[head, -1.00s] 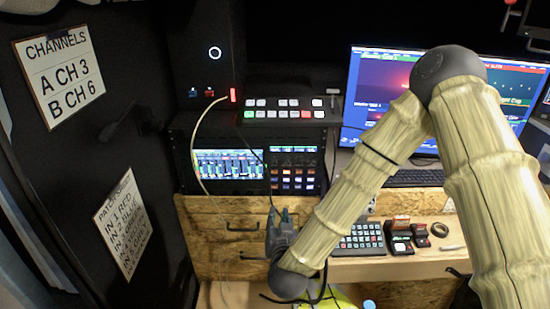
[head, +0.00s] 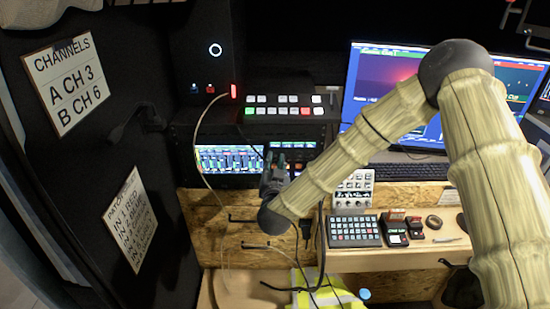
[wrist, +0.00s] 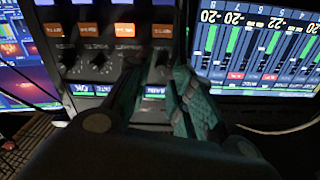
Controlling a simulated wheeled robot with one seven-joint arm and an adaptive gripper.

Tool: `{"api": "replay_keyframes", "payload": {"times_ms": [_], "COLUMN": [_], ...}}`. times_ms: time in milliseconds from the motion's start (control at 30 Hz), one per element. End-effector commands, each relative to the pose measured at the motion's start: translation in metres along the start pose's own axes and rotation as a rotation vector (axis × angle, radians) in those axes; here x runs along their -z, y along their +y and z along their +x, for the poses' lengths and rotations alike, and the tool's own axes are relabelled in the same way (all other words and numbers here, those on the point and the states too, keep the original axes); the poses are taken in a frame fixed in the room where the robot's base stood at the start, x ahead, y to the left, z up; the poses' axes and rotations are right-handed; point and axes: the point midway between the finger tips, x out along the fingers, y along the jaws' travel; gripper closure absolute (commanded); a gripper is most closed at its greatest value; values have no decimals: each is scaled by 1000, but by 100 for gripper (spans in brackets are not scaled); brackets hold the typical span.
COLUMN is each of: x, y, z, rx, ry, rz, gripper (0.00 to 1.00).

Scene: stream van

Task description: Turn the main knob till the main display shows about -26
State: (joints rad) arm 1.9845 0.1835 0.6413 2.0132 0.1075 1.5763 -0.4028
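The mixer's knob panel (wrist: 84,75) fills the left and middle of the wrist view, with a row of dark knobs under orange and white buttons. A blue-lit label that seems to read MAIN (wrist: 155,91) shows between my fingers. The knob there is mostly hidden by the fingertips. My gripper (wrist: 160,66) is at the panel with its fingers apart around that spot; contact is unclear. In the head view my gripper (head: 276,160) covers much of the panel. The meter screen (wrist: 258,45) shows readings near -20 and -22; which is the main display is unclear.
The switcher (head: 285,108) stands above the mixer, with a thin cable (head: 203,165) hanging at its left. A large monitor (head: 385,75) is at the right. A keypad (head: 354,231) and small boxes lie on the wooden desk (head: 400,260). Two signs hang on the left wall.

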Motion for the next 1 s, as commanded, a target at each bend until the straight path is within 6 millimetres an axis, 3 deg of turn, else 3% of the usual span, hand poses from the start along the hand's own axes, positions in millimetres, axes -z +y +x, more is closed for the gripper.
{"api": "replay_keyframes", "payload": {"times_ms": [200, 500, 633, 1000], "x": [0, -1, -1, -1], "y": [0, 0, 0, -2], "z": [13, 15, 14, 14], "rx": [1, 1, 1, 4], "ry": [0, -1, -1, 0], "rz": [0, -1, -1, -67], "gripper": [77, 77, 100, 100]}}
